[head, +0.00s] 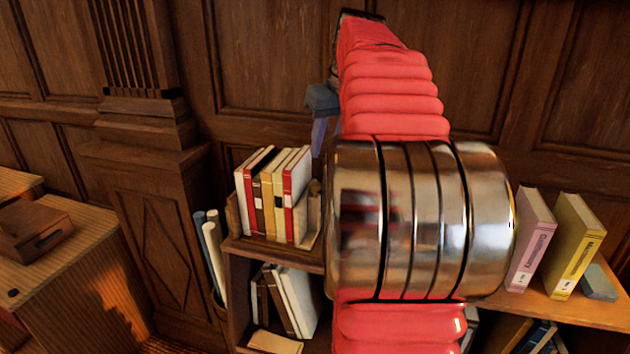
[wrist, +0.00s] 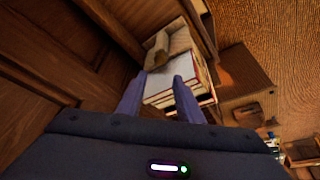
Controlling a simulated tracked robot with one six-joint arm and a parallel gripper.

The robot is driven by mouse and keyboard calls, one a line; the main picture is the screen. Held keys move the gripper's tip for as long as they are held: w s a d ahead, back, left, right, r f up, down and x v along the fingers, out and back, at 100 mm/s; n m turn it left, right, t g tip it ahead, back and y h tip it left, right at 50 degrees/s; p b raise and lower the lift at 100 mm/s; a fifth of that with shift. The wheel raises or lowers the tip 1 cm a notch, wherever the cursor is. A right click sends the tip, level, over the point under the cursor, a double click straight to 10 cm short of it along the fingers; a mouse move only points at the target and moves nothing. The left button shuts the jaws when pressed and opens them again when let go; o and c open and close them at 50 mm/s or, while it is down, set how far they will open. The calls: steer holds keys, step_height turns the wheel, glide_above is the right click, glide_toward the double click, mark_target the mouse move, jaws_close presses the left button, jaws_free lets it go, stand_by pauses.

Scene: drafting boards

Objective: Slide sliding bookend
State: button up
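The sliding bookend (head: 312,214) is a pale beige upright piece at the right end of a row of books (head: 272,195) on the shelf top in the head view. Part of it is hidden behind my arm. In the wrist view, its tan grip (wrist: 158,50) and pale base show just past the fingertips. My gripper (head: 318,140) is above the bookend and books in the head view, with a bluish finger pointing down. In the wrist view, my gripper (wrist: 160,76) has its two fingers apart, and I see nothing held between them. The white and red books lie beyond them.
My red and metal arm covers the shelf's middle. A pink book (head: 531,240) and a yellow book (head: 573,245) stand on the shelf top at right. More books (head: 292,300) fill the lower shelf. Dark wall panelling stands close behind. A wooden desk (head: 75,260) is at left.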

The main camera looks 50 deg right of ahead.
mark_target(315, 184)
steer(key=x, duration=1.3)
steer(key=shift+f, duration=0.1)
steer(key=shift+c, duration=0.2)
jaws_close()
